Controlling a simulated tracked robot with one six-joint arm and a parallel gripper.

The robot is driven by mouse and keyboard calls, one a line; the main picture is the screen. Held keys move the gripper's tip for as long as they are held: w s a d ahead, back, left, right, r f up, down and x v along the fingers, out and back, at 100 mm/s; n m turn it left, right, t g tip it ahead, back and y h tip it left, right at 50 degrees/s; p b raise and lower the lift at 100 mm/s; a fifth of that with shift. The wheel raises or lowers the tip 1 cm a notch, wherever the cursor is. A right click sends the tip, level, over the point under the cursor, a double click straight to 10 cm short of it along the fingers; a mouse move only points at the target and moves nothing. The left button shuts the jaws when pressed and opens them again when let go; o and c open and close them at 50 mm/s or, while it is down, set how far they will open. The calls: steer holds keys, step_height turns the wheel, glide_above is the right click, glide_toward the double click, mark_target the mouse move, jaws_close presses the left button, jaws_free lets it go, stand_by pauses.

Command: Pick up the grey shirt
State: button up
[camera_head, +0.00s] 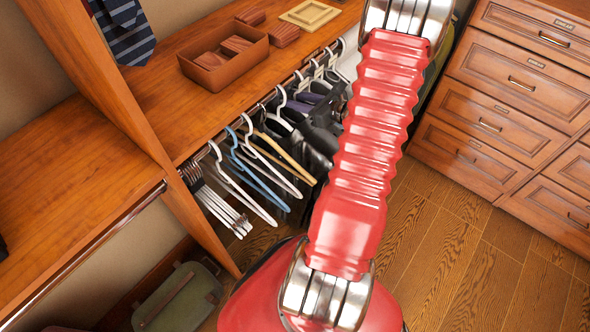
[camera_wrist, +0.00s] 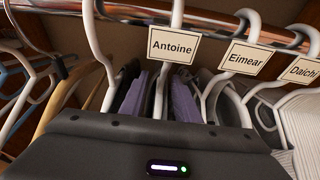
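Grey cloth, possibly the grey shirt (camera_wrist: 229,108), hangs on the white hanger tagged "Eimear" in the wrist view. Only its shoulders show; the rest is hidden behind my gripper's dark housing. My gripper (camera_wrist: 155,148) fills the lower part of that view, close in front of the hanging clothes. I cannot see its fingertips, nor whether it touches or holds cloth. In the head view my red arm hides the gripper, and I cannot single out the grey shirt among the dark clothes.
Purple cloth (camera_wrist: 182,103) hangs left of the grey cloth, by the "Antoine" tag (camera_wrist: 172,45). A striped white garment (camera_wrist: 301,130) hangs right, by "Daichi". The metal rail (camera_wrist: 225,22) runs above. Below the shelf (camera_head: 175,110) are bare hangers (camera_head: 262,175). Drawers (camera_head: 505,85) stand right.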

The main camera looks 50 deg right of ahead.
steer(key=shift+w, duration=0.1)
steer(key=shift+r+x, duration=0.1)
steer(key=shift+x, duration=1.2)
steer(key=shift+r+x, duration=0.15)
steer(key=shift+x, duration=1.15)
steer(key=shift+d, duration=0.1)
jaws_close()
